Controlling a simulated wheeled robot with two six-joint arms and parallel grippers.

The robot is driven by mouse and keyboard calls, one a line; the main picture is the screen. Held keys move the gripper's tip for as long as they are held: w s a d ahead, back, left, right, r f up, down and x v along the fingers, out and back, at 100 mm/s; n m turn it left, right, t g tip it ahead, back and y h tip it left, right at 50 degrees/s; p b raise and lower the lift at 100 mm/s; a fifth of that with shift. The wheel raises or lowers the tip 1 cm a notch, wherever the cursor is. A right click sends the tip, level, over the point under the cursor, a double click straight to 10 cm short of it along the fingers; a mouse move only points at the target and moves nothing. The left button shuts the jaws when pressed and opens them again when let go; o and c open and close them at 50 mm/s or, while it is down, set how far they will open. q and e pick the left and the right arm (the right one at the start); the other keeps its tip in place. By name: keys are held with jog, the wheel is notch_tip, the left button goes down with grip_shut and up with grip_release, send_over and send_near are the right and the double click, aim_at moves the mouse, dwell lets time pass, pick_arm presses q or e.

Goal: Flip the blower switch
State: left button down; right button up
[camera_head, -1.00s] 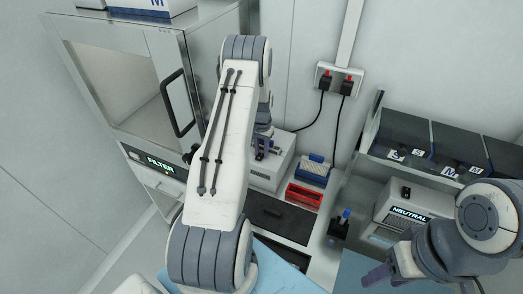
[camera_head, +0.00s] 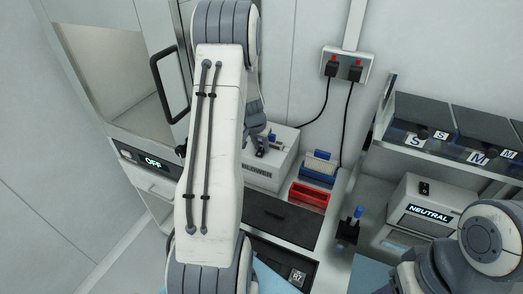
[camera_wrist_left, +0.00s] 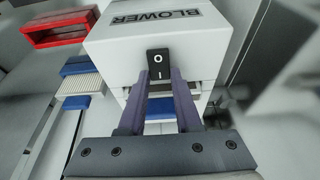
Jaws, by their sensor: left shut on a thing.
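The blower box (camera_head: 285,152) is white and stands on the bench behind my left forearm, which hides part of it. Its BLOWER label also shows on the box (camera_wrist_left: 200,50) in the left wrist view. The black rocker switch (camera_wrist_left: 158,63), marked O and I, is on the box face just below the label. My left gripper (camera_wrist_left: 160,80) has its purple fingers on either side of the switch's lower part, shut on it. In the head view the left gripper (camera_head: 263,143) is at the box, largely hidden. My right gripper is out of view.
A red tray (camera_head: 309,196) and a blue rack (camera_head: 320,168) stand right of the box. A cabinet with a display reading OFF (camera_head: 153,162) is at the left. A NEUTRAL unit (camera_head: 428,205) stands right, near my right arm. A socket (camera_head: 346,66) with cables is behind.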

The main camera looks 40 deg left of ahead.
aim_at(257, 159)
pick_arm(q)
jog(key=c, duration=0.6)
grip_release()
jog(key=shift+r, duration=0.15)
jog(key=a+b+v, duration=0.1)
jog(key=b+v, duration=0.1)
jog(key=v, duration=0.8)
jog(key=shift+d, duration=0.4)
jog(key=shift+s+r, duration=0.1)
